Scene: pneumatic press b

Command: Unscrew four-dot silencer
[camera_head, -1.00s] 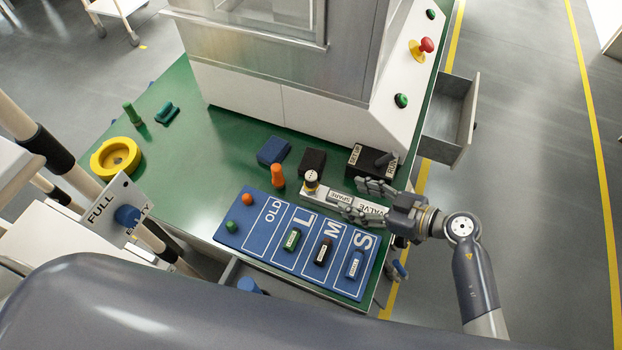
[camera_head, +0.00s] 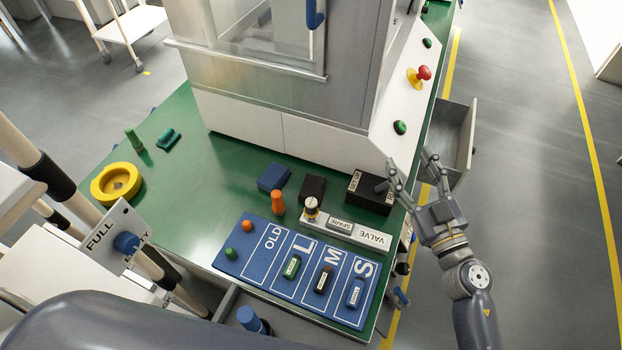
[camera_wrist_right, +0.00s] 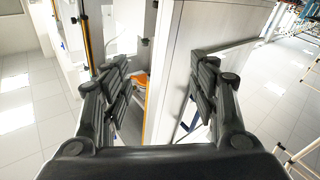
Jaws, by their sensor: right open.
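My right gripper (camera_head: 408,166) is open and empty beside the right edge of the green table, near the dark SET UP/RUN switch box (camera_head: 371,192). The right wrist view also shows its two fingers (camera_wrist_right: 160,95) spread apart with nothing between them. Small dark fittings (camera_head: 402,268) and a blue one (camera_head: 401,297) stick out at the table's right side, below the gripper. I cannot make out dots on any of them, so I cannot tell which is the four-dot silencer. My left gripper is not in view.
A blue mat (camera_head: 258,268) marked OLD, L, M, S holds several small coloured parts. Behind it lies a white VALVE plate (camera_head: 372,237) with a SPARE part. The press (camera_head: 290,110) stands at the back. An open drawer (camera_head: 455,140) juts out right of the table.

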